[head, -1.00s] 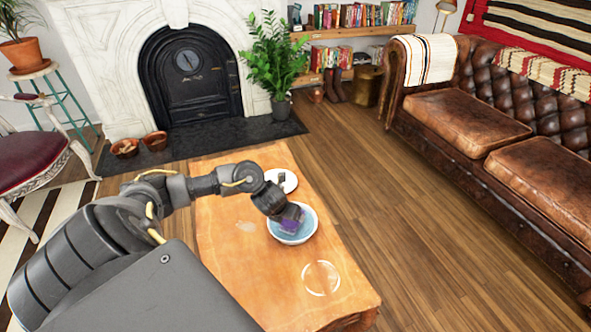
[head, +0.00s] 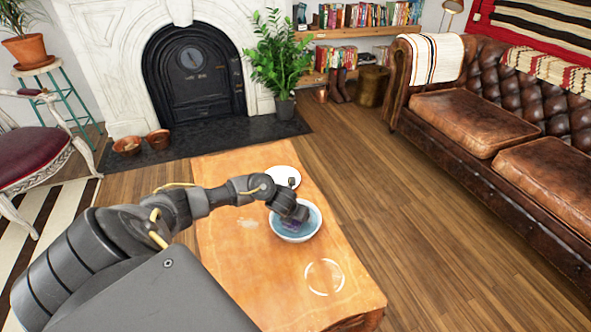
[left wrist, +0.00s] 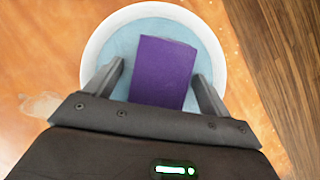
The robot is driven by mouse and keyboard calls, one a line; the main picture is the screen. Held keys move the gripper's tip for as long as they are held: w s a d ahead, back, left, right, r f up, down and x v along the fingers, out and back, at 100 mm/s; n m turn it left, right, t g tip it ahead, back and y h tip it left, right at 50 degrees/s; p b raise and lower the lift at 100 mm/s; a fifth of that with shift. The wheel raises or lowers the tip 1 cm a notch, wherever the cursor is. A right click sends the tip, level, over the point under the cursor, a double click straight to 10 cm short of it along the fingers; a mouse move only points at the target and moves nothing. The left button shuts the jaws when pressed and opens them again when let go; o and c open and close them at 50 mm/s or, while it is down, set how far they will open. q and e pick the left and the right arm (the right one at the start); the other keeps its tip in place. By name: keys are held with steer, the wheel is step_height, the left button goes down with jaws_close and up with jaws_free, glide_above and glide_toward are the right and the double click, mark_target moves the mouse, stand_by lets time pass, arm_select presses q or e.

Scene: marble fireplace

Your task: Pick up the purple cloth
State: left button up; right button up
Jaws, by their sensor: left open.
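The purple cloth (left wrist: 162,72) lies in a white-rimmed bowl with a blue inside (left wrist: 214,50), as the left wrist view shows. In the head view the bowl (head: 309,231) stands on the wooden coffee table, and only a bit of the cloth (head: 291,224) shows under my gripper. My left gripper (left wrist: 160,82) is open and reaches down into the bowl, with one finger on each side of the cloth. I cannot tell whether the fingers touch it. My right gripper is not in view.
A white plate (head: 281,172) with a small dark item on it is behind the bowl on the table (head: 230,230). A pale ring (head: 325,277) and a pale smudge mark the tabletop. The brown leather sofa (head: 470,125) stands to the right, with clear floor between.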

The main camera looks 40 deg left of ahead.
arm_select(q)
steer(key=shift+w+f, duration=0.1)
steer(key=shift+f, duration=0.25)
stand_by(0.4)
steer(key=c, duration=1.1)
steer(key=shift+c, duration=0.2)
steer(key=shift+r, duration=0.15)
